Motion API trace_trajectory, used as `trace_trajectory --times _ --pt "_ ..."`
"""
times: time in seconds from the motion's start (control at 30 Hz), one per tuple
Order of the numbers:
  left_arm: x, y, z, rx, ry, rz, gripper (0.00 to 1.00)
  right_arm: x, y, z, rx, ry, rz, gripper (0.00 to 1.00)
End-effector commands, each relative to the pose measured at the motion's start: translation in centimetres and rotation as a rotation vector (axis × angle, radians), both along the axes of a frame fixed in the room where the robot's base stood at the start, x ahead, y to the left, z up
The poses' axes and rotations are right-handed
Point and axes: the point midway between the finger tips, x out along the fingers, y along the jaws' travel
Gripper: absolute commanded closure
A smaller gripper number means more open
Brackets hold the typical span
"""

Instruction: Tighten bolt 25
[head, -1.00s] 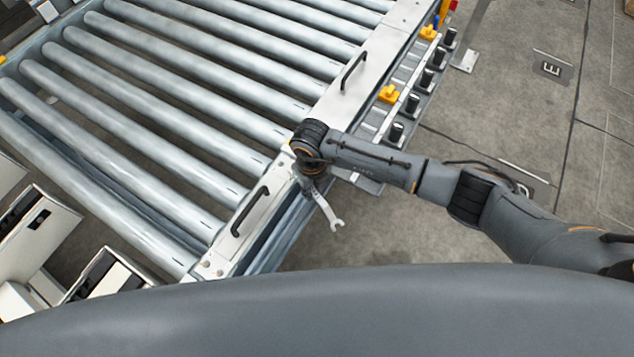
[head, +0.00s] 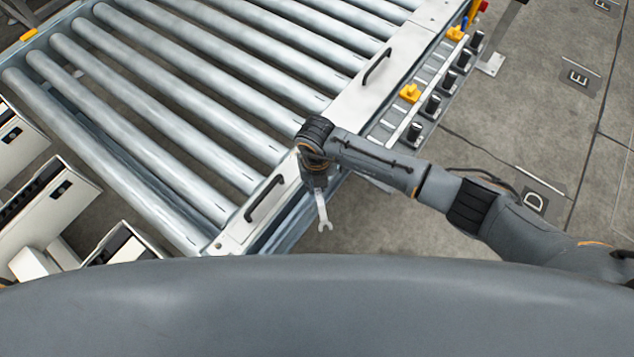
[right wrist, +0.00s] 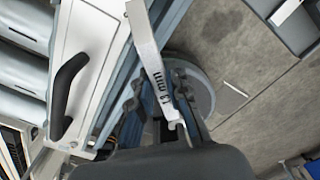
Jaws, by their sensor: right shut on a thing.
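A silver open-ended wrench (head: 323,212) is held in my right gripper (head: 316,182), beside the conveyor's white side cover. Its open jaw points down in the head view, away from the rollers. In the right wrist view the wrench (right wrist: 151,60) crosses the upper middle, with "13 mm" marked on its shank. The dark fingers of my right gripper (right wrist: 182,125) are shut on it. Bolt 25 cannot be picked out in either view. My left gripper is not in view.
The roller conveyor (head: 180,95) fills the upper left. Its white cover (head: 345,100) carries black handles (head: 265,198). White boxes (head: 50,205) stand at lower left. Grey floor (head: 520,110) is open at right.

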Motion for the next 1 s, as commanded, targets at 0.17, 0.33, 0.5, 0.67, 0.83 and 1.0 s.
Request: trace_trajectory --times 0.17,0.33,0.5,0.67,0.83,1.0 --pt "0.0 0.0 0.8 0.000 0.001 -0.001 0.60 0.0 0.0 1.0 0.000 -0.001 0.001 1.00" --pt "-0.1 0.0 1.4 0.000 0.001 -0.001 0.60 0.0 0.0 1.7 0.000 -0.001 0.002 1.00" --pt "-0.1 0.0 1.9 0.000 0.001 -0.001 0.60 0.0 0.0 2.4 0.000 -0.001 0.002 1.00" --pt "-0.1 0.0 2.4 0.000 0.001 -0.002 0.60 0.0 0.0 2.9 0.000 -0.001 0.002 1.00" --pt "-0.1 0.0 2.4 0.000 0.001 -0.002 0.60 0.0 0.0 2.9 0.000 -0.001 0.002 1.00" --pt "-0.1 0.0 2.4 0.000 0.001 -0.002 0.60 0.0 0.0 3.0 0.000 -0.001 0.002 1.00"
